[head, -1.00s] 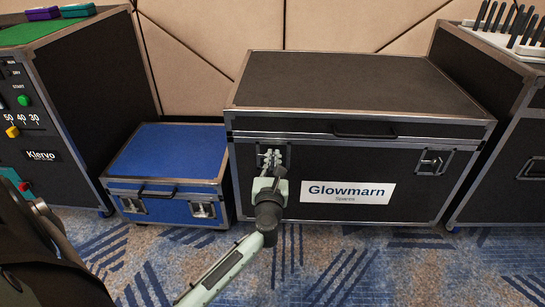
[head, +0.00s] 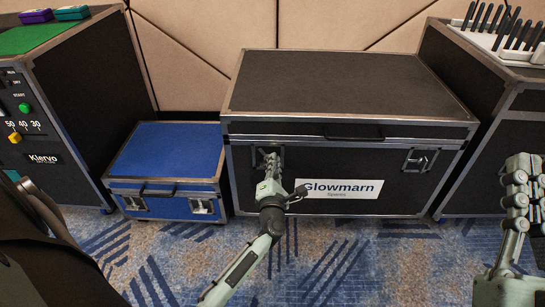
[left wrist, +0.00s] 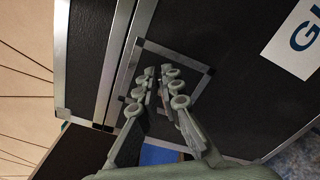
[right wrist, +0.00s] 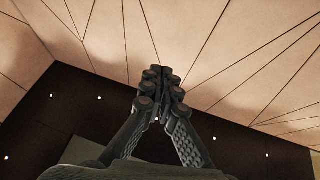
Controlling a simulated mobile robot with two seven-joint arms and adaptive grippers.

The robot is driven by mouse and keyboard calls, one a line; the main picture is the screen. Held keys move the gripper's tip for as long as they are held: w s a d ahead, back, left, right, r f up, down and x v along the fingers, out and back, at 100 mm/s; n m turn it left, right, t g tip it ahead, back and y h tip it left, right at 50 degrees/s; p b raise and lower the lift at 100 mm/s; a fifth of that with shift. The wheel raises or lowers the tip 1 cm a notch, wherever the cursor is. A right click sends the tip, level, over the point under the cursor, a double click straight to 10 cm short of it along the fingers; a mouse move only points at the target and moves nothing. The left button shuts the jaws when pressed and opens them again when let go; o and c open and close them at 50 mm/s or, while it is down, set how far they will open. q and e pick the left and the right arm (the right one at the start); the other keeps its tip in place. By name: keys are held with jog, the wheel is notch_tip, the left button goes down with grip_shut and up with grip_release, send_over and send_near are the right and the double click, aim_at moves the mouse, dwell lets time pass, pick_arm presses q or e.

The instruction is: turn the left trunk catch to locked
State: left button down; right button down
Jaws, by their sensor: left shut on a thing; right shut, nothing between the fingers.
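The black Glowmarn trunk (head: 345,88) has silver edges and a closed lid. Its left catch (head: 257,157) is mostly hidden behind my left gripper (head: 271,160); its silver-framed plate shows in the left wrist view (left wrist: 178,52). In the left wrist view my left gripper (left wrist: 164,76) has its fingers close together over this plate, shut on the catch's turning piece. That piece is hidden, so its angle cannot be told. My right gripper (head: 517,180) is raised at the right edge of the head view, shut and empty, away from the trunk; it also shows in the right wrist view (right wrist: 160,78).
The trunk's right catch (head: 417,162) is uncovered. A blue case (head: 165,160) stands left of the trunk, beside the black Klervo cabinet (head: 90,75). Another black case (head: 485,125) stands at right with a white rack (head: 490,40). Patterned carpet (head: 340,260) lies clear in front.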

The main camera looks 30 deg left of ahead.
pick_arm(q)
jog(key=shift+w+d+f+m+p, duration=0.1)
jog(key=shift+f+m+p, duration=0.25)
jog(key=shift+m, duration=0.85)
jog(key=shift+s+d+f+m+p, duration=0.15)
jog(key=shift+m+p, duration=0.35)
jog(key=shift+m, duration=0.7)
jog(key=shift+w+f+m+p, duration=0.15)
jog(key=shift+f+m+p, duration=0.2)
jog(key=shift+m, duration=0.85)
pick_arm(e)
notch_tip(320, 180, down, 11)
jog(key=w+d+g+h, duration=0.2)
jog(key=g, duration=0.4)
jog(key=shift+w+h, duration=0.35)
jog(key=shift+h, duration=0.05)
pick_arm(q)
jog(key=shift+r, duration=0.1)
pick_arm(e)
jog(key=shift+d, duration=0.1)
pick_arm(q)
jog(key=c, duration=1.7)
grip_release()
pick_arm(e)
jog(key=shift+r, duration=0.1)
